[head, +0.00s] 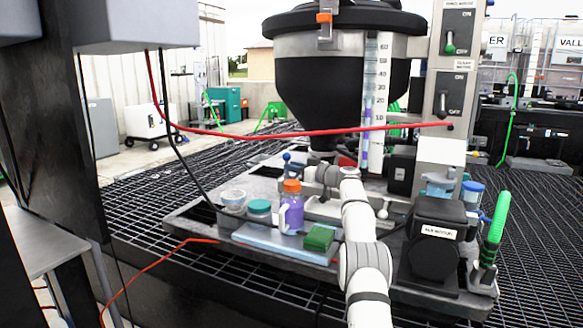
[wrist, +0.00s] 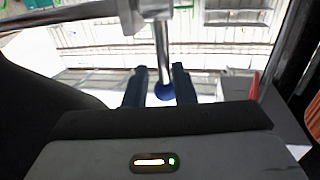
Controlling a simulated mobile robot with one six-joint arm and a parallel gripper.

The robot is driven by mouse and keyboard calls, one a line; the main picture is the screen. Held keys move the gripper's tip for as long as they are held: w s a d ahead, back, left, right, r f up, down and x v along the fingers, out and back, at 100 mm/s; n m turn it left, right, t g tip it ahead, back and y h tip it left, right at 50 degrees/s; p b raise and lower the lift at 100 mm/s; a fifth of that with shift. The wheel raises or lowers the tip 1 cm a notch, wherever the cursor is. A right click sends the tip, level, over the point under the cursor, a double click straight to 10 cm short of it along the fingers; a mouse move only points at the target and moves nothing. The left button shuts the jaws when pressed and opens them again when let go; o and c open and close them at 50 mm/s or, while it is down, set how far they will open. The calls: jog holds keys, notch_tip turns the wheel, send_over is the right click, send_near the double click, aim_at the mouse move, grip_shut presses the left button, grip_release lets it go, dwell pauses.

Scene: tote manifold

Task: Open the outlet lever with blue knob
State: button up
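In the wrist view, a blue round knob (wrist: 165,91) sits at the end of a grey metal lever rod (wrist: 162,50). My gripper (wrist: 161,84) has its two dark blue fingers apart, one on each side of the knob. A narrow gap shows at the knob's left; I cannot tell whether the right finger touches it. In the head view, my white arm reaches in to the base of the black tank (head: 330,85). A small blue knob (head: 287,156) shows left of my arm's end there; I cannot tell if it is the same knob. My fingertips are unclear in that view.
A purple bottle with an orange cap (head: 291,208), a teal-lidded jar (head: 259,209) and a green block (head: 319,238) stand near my arm's left. A red hose (head: 300,133) crosses before the tank.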

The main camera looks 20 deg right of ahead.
jog(key=shift+o, duration=0.9)
jog(key=shift+a+r, duration=0.1)
jog(key=shift+a, duration=0.05)
jog(key=b+v, duration=0.1)
jog(key=v, duration=0.6)
jog(key=shift+s+d, duration=0.25)
